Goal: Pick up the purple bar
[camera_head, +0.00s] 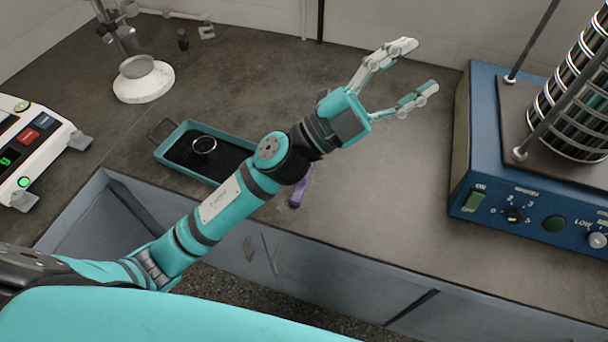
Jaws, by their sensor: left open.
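The purple bar (299,189) lies on the grey worktop near its front edge. My left arm crosses above it and hides part of it. My left gripper (420,68) is open and empty, with its two fingers spread apart. It is up and to the right of the purple bar in the picture, not touching it. My right gripper is not in view.
A teal tray (176,139) with a dark inside and a ring in it is left of my arm. The blue sieve shaker (480,150) stands on the right. A white-based stand (145,84) is at the back left, and a white instrument (30,160) at far left. The worktop's middle right (390,180) is clear.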

